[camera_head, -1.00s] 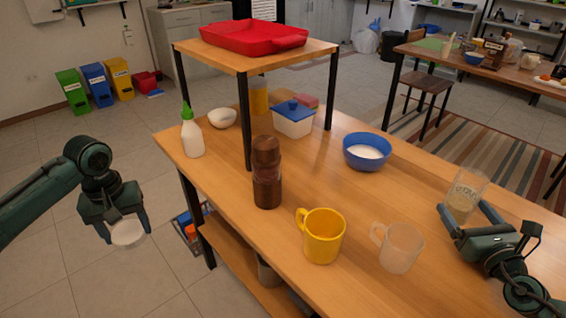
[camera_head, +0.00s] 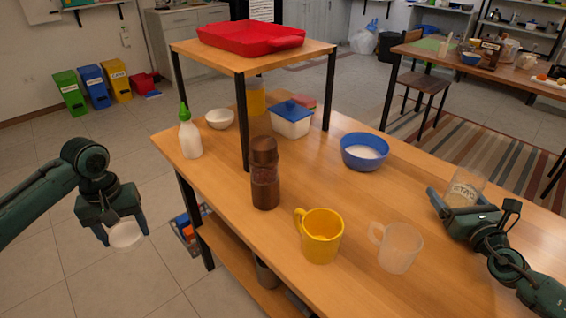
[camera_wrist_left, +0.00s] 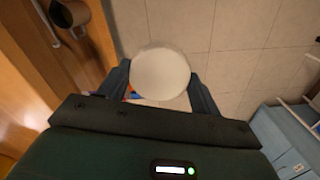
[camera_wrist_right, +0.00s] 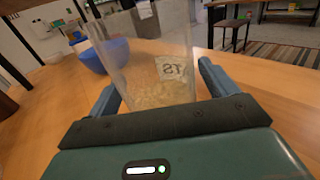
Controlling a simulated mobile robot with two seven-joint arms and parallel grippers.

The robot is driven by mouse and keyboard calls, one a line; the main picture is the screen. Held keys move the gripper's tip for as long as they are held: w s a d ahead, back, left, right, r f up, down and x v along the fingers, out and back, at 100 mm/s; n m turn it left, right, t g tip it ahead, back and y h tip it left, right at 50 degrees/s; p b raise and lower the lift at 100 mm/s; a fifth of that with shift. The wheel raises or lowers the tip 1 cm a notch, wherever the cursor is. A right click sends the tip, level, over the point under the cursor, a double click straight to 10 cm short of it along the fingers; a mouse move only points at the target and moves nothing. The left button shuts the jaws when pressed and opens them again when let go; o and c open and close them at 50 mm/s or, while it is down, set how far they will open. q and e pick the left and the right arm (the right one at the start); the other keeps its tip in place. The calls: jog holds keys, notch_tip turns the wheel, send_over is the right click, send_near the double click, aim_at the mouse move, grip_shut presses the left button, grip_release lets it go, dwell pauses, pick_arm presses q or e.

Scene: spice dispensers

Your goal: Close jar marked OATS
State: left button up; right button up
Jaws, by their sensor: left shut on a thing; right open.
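A clear open jar (camera_head: 466,186) with pale oats and a letter label stands at the table's right side. In the right wrist view the jar (camera_wrist_right: 150,62) rises between the fingers, its label reading partly "TS". My right gripper (camera_head: 458,199) is open, with its fingers on either side of the jar's lower part; I cannot tell whether they touch it. My left gripper (camera_head: 125,238) is shut on a round whitish lid (camera_head: 126,234), held over the floor left of the table. The lid fills the gap between the fingers in the left wrist view (camera_wrist_left: 160,73).
On the table (camera_head: 350,215) are a frosted mug (camera_head: 398,248), a yellow mug (camera_head: 321,236), a brown grinder (camera_head: 265,175) and a blue bowl (camera_head: 364,151). A raised shelf (camera_head: 250,60) with a red tray (camera_head: 250,38) stands behind. Bare wood lies between the blue bowl and the jar.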

jog(key=shift+c, duration=0.6)
jog(key=c, duration=1.1)
